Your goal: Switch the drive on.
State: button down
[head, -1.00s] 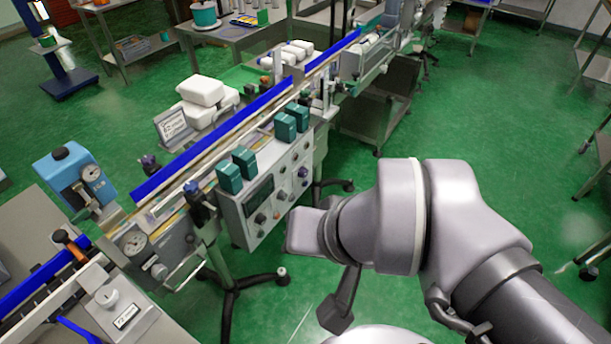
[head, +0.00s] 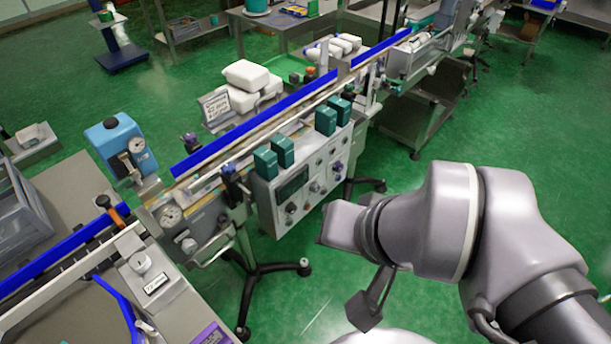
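The conveyor machine's grey control panel (head: 322,172) faces me near the middle of the head view. It has a dark display window (head: 293,184), several dark round knobs and a blue-purple knob (head: 337,167). The knob labels are too small to read, and I cannot tell which control is the drive switch. My gripper (head: 365,312) is partly visible below and right of the panel, apart from it. A dark finger-like part hangs down under my wrist. Its opening is not clear, and I see nothing held.
Teal boxes (head: 283,152) stand along the panel's top. A blue guide rail (head: 250,122) runs behind. A black stand leg (head: 285,268) spreads on the floor below. A blue gauge unit (head: 118,140) stands left. Green floor is open at the right.

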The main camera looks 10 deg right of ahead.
aim_at(338, 167)
jog(key=i+l+u, duration=0.1)
jog(key=i+u, duration=0.15)
jog(key=i, duration=0.25)
jog(key=i+l+u, duration=0.25)
jog(key=i, duration=0.2)
